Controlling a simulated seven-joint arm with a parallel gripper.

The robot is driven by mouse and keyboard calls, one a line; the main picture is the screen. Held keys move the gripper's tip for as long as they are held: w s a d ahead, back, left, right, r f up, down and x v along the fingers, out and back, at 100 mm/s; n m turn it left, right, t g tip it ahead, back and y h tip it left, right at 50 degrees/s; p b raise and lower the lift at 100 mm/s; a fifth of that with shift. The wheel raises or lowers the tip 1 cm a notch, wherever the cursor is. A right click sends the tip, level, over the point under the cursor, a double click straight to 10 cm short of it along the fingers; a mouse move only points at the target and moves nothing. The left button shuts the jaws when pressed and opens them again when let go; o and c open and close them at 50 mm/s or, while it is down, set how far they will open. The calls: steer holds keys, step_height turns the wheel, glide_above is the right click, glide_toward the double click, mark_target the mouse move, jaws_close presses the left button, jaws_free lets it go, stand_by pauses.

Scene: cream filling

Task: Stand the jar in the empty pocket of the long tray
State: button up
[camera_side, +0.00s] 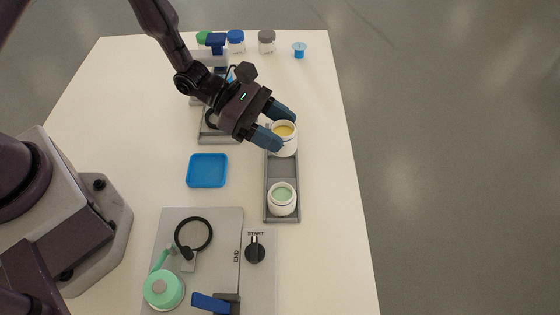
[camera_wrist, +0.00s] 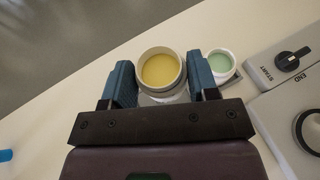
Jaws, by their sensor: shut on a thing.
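My gripper (camera_side: 279,127) is shut on a white jar (camera_side: 288,148) with yellow filling, one blue finger on each side. The jar looks upright, and it also shows between the fingers in the wrist view (camera_wrist: 161,72). It is at the far end of the long grey tray (camera_side: 268,208); I cannot tell whether it rests in that pocket or is held just above it. A second jar (camera_side: 282,203) with pale green filling stands in the tray's near end, and it shows right of the fingers in the wrist view (camera_wrist: 222,64). The tray's middle stretch between the jars is bare.
A blue square dish (camera_side: 207,171) lies left of the tray. A grey machine with a START–END knob (camera_side: 255,249) and a green-topped part (camera_side: 163,289) is at the front. Lidded jars (camera_side: 236,41) (camera_side: 267,41) and a blue cup (camera_side: 299,50) stand at the back.

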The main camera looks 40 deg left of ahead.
step_height(320, 180, down, 7)
steer(key=shift+r, duration=0.1)
steer(key=shift+c, duration=0.7)
steer(key=shift+f, duration=0.25)
steer(key=o, duration=1.1)
